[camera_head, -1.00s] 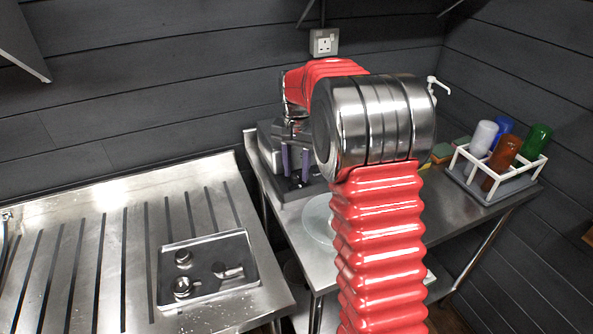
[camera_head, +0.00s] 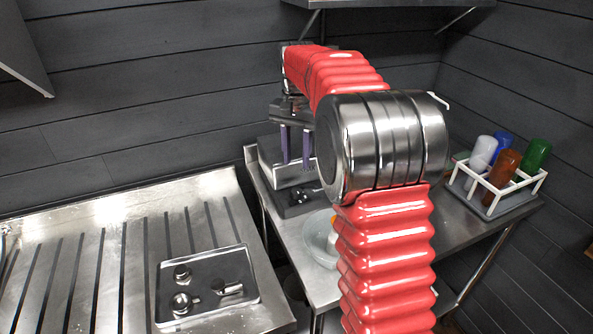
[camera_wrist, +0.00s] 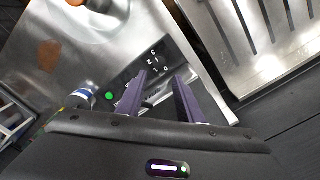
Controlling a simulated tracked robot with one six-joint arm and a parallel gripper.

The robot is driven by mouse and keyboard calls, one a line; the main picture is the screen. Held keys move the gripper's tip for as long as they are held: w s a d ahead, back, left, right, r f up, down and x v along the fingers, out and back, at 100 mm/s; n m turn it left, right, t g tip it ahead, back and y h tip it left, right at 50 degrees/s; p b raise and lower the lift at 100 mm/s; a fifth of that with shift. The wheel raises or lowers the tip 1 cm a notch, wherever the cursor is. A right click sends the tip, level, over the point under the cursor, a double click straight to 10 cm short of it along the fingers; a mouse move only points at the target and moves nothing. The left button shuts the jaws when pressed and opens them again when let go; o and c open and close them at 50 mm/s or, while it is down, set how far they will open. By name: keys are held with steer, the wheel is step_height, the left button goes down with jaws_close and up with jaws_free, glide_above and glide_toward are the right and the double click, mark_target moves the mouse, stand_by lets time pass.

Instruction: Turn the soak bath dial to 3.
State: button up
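The soak bath (camera_head: 290,168) is a steel box with a dark front panel (camera_head: 296,204) on the table behind my arm. In the wrist view the dark panel (camera_wrist: 170,52) carries white digits and a lit green lamp (camera_wrist: 109,96). The digits are partly readable, and the panel is partly covered by my fingers. My gripper (camera_head: 296,165) points down above the panel with its two purple fingers apart. It also shows in the wrist view (camera_wrist: 163,88), with nothing clearly held between the fingers. I cannot make out the dial's pointer or its setting.
A white rack (camera_head: 515,197) with several coloured bottles stands on the right of the table. A pale round bowl (camera_head: 318,245) is partly hidden behind my arm. A grey tray (camera_head: 207,315) with small metal parts lies on the grooved steel drainer (camera_head: 85,270) at left.

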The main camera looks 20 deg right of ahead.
steer(key=shift+r, duration=1.7)
